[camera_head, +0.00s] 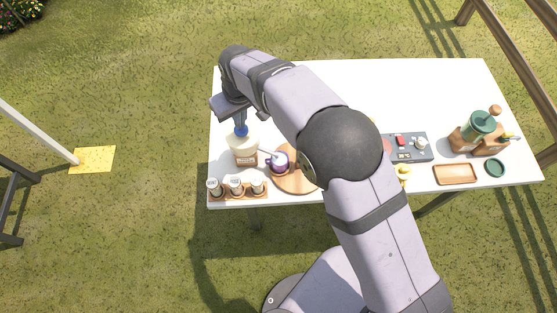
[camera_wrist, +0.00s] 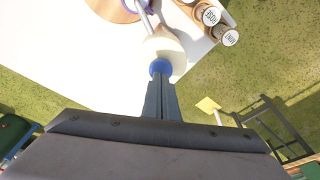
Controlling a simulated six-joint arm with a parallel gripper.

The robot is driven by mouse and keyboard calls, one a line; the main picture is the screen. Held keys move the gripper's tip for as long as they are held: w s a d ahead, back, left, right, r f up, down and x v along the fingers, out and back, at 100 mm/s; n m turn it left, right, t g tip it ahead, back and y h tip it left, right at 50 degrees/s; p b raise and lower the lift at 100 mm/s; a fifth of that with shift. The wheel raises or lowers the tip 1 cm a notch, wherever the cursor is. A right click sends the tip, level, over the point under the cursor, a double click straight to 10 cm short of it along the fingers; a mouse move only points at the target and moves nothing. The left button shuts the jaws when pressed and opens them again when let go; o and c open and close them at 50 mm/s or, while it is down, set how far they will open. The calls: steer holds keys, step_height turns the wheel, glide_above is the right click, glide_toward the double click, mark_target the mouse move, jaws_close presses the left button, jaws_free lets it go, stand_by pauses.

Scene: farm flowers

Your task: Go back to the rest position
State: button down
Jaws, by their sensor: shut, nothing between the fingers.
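My gripper (camera_head: 238,117) is over the left part of the white table (camera_head: 350,80). Its dark fingers (camera_wrist: 159,88) are together and empty in the wrist view. Just beyond their tips is a cream rounded vessel (camera_head: 243,146) with a blue knob (camera_head: 241,131) on top, standing on a wooden base (camera_head: 246,159). The blue knob also shows in the wrist view (camera_wrist: 160,67), above the cream body (camera_wrist: 164,46). I cannot tell whether the fingertips touch the knob. My arm hides the middle of the table.
A purple cup (camera_head: 279,162) stands at the round wooden board (camera_head: 293,183). Several labelled jars (camera_head: 236,186) sit in a rack at the front left. The table's back is clear.

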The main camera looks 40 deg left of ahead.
stand_by(0.7)
step_height(320, 180, up, 6)
steer(key=p, duration=0.4)
steer(key=shift+p, duration=0.3)
stand_by(0.3)
